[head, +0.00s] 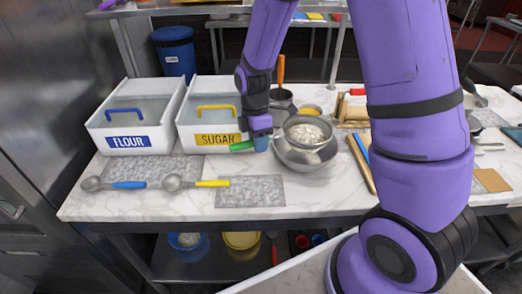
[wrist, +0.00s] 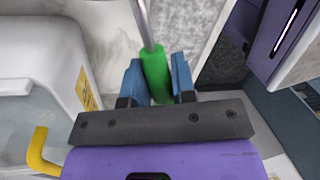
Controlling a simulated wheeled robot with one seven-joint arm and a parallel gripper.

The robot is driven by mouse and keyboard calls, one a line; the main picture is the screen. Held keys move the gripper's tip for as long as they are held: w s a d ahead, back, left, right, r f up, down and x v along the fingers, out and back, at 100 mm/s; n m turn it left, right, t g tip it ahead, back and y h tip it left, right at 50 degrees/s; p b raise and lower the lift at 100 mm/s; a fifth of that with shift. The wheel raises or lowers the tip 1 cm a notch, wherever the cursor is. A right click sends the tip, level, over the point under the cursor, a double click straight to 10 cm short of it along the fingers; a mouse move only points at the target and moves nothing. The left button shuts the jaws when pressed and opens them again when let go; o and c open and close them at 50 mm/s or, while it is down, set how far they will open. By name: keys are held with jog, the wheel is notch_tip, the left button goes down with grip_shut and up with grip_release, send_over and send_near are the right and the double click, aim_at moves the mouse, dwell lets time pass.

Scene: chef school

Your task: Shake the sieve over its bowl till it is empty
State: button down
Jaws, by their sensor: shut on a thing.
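My gripper (head: 261,142) is shut on a green handle (head: 241,146). In the wrist view the green handle (wrist: 155,72) stands between the blue fingers of my gripper (wrist: 157,88), and a thin metal rod runs from it out of the top edge. In the head view a round sieve (head: 307,121) with whitish contents lies right of my gripper. It is at the metal bowl (head: 297,165), which stands on the counter. I cannot tell whether the sieve touches the bowl. The join between handle and sieve is hidden by my gripper.
A flour bin (head: 96,128) and a sugar bin (head: 190,136) stand on the left. Blue-handled (head: 127,185) and yellow-handled (head: 210,183) scoops lie in front of them.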

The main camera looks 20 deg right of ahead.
notch_tip(320, 180, up, 5)
jog(key=shift+r, duration=0.2)
jog(key=shift+f, duration=2.4)
